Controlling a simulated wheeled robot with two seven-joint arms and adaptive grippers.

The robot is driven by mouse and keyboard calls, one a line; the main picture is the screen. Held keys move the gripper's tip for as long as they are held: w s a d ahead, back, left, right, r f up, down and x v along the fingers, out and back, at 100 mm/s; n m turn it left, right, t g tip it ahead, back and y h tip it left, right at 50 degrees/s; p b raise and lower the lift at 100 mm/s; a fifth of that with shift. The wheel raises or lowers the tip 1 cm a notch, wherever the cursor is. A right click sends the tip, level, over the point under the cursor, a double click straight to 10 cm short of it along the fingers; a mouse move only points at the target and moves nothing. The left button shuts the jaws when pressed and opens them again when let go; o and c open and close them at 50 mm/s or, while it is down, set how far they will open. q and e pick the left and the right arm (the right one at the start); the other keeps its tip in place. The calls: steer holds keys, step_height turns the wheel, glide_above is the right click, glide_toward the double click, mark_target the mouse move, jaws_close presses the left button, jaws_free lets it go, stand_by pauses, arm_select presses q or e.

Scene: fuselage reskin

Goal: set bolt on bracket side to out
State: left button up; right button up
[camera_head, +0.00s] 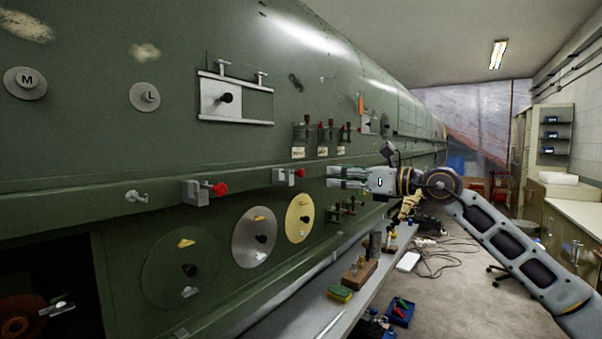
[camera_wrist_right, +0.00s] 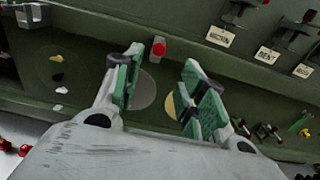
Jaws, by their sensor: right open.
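Two small grey brackets with red-knobbed bolts stick out from the green fuselage ledge in the head view: a larger one (camera_head: 196,192) at left and a smaller one (camera_head: 288,177) to its right. I cannot tell which one the task names. My right gripper (camera_head: 335,177) is open and empty, a little right of the smaller bracket and apart from it. In the right wrist view a red knob (camera_wrist_right: 158,48) shows beyond and between the open fingers (camera_wrist_right: 162,72). A grey metal bracket (camera_wrist_right: 30,15) shows at the upper left there. My left gripper is not in view.
Below the ledge sit round discs, one silver (camera_head: 254,237) and one gold (camera_head: 299,217). Above is a sliding plate (camera_head: 220,98) on rails; several tagged red-handled levers (camera_head: 323,137) hang nearby. A bench (camera_head: 352,296) with small items runs below. Open floor lies at right.

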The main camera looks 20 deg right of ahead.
mark_target(303, 172)
steer(key=p+x, duration=0.3)
steer(key=x, duration=0.7)
steer(key=shift+a+r, duration=0.1)
steer(key=shift+w+a, duration=0.4)
steer(key=shift+w, duration=0.1)
steer(key=shift+w+a+p, duration=0.3)
steer(key=shift+w+p, duration=0.05)
steer(key=shift+w, duration=0.05)
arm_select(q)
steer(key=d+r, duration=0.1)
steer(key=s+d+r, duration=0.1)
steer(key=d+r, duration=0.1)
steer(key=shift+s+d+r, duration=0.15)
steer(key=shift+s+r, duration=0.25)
arm_select(e)
steer(key=shift+w+a, duration=0.1)
steer(key=shift+c, duration=0.3)
jaws_close()
